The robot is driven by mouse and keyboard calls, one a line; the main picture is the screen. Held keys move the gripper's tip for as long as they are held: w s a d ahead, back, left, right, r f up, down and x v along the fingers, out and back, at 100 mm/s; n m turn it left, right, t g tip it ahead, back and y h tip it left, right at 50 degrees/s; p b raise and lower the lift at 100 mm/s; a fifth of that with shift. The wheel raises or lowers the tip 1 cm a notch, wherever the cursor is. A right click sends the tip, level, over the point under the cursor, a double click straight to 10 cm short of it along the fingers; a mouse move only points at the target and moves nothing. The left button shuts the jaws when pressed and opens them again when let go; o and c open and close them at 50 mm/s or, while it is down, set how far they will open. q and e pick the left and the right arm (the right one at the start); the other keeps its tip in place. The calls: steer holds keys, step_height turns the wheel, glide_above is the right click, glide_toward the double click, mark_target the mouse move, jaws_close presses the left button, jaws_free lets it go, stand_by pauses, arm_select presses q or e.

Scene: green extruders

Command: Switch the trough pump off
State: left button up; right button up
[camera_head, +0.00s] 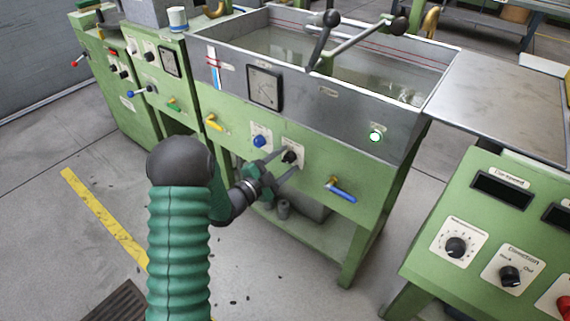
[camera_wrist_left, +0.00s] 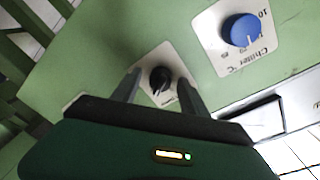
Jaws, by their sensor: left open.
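The trough (camera_head: 213,58) is a long grey metal basin with water in it, on a green bench. A black rotary knob (camera_head: 289,157) on a pale plate sits on the bench's green front panel. In the left wrist view the knob (camera_wrist_left: 160,79) lies between my fingers; its plate's label is mostly hidden, so I cannot read it. My left gripper (camera_head: 287,161) is open, with one finger on either side of the knob, apparently without gripping it; it also shows in the left wrist view (camera_wrist_left: 158,80). My right gripper is not in view.
A blue "Chiller °C" knob (camera_wrist_left: 240,31) sits right beside the black one. A blue-handled valve (camera_head: 342,190) and a yellow-handled valve (camera_head: 214,122) stick out of the panel. A green lit button (camera_head: 375,136) is on the trough wall. A control console (camera_head: 480,222) stands at right.

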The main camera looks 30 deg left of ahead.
arm_select(q)
jaws_close()
stand_by(0.3)
steer(key=n+p, duration=0.4)
steer(key=n, duration=0.2)
steer(key=shift+s, duration=0.1)
steer(key=n+p, duration=0.1)
steer(key=n, duration=0.1)
steer(key=shift+n+t+p, duration=0.3)
steer(key=shift+n, duration=0.1)
steer(key=shift+f+n+y+p, duration=0.15)
steer(key=shift+n+p, duration=0.3)
steer(key=shift+n, duration=0.45)
steer(key=shift+f+n+y+p, duration=0.15)
steer(key=shift+n+p, duration=0.3)
steer(key=shift+n, duration=0.45)
steer(key=shift+r, duration=0.1)
